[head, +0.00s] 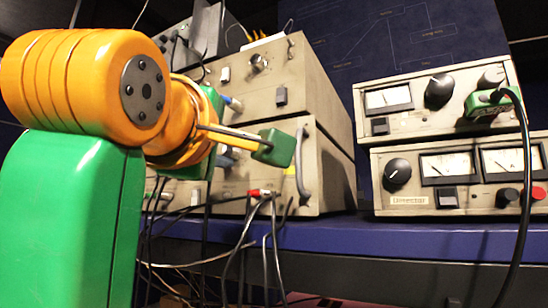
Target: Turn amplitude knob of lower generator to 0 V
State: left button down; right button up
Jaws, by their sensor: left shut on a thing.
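The lower generator (322,170) is a beige box on the blue shelf, under a second beige generator (300,75). My left arm reaches in from the left and covers much of its front panel. My left gripper (250,146) is at that panel, with one green fingertip showing clearly in front of it. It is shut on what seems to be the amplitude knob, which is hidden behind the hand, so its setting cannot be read. My right gripper is not in view.
Two meter boxes stand stacked at right, the upper (420,120) with a green plug (492,103) and black cable, the lower (400,205) below. A red plug (259,193) and several dark cables hang before the lower generator. The blue shelf edge (400,236) is clear between.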

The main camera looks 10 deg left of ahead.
pick_arm(q)
jog(key=c, duration=0.7)
grip_release()
jog(key=s+b, duration=0.1)
jog(key=s, duration=0.1)
jog(key=s+b, duration=0.1)
jog(key=s, duration=0.1)
jog(key=s+b, duration=0.1)
jog(key=s, duration=0.2)
jog(key=shift+d+f, duration=0.15)
jog(key=shift+f, duration=0.15)
jog(key=shift+w, duration=0.1)
jog(key=shift+f, duration=0.1)
